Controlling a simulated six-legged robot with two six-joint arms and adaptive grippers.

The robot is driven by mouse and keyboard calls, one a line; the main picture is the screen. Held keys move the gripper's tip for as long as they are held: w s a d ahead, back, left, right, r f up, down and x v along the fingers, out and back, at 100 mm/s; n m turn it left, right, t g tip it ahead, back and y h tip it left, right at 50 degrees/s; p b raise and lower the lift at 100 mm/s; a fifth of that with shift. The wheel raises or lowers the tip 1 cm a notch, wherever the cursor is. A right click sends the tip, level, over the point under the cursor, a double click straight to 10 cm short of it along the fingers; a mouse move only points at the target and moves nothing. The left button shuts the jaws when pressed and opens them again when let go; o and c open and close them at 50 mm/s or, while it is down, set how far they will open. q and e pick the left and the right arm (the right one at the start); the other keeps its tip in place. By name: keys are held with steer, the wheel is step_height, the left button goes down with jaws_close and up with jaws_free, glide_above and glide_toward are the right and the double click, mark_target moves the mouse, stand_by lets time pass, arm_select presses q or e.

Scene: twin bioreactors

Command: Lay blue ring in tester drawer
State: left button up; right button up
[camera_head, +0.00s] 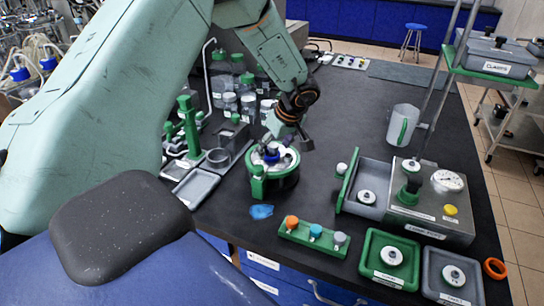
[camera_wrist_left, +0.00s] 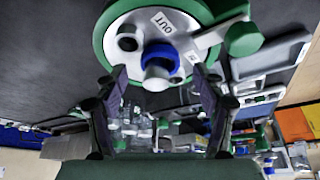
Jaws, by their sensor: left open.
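The blue ring (camera_wrist_left: 158,55) sits around a post on the white face of a green-rimmed round holder (camera_wrist_left: 108,22), beside a label reading OUT. In the head view the blue ring (camera_head: 271,156) shows small on the holder (camera_head: 280,183). My left gripper (camera_head: 289,143) is over the holder. In the left wrist view its open fingers (camera_wrist_left: 161,82) stand either side of the ring's near side, with nothing held. The tester drawer (camera_head: 383,178) is pulled out left of the metal tester box (camera_head: 440,205). A white round part with a dark knob (camera_head: 367,197) lies in it. My right gripper is out of view.
A green rack with coloured knobs (camera_head: 313,235) and a crumpled blue piece (camera_head: 262,211) lie in front of the holder. A green tray (camera_head: 372,269), a grey tray (camera_head: 432,283) and an orange ring (camera_head: 495,268) are front right. Bottles (camera_head: 230,103) stand behind. The bench between holder and drawer is clear.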

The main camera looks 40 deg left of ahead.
arm_select(q)
steer(key=shift+x, duration=0.8)
steer(key=shift+s+r, duration=0.1)
steer(key=c, duration=0.9)
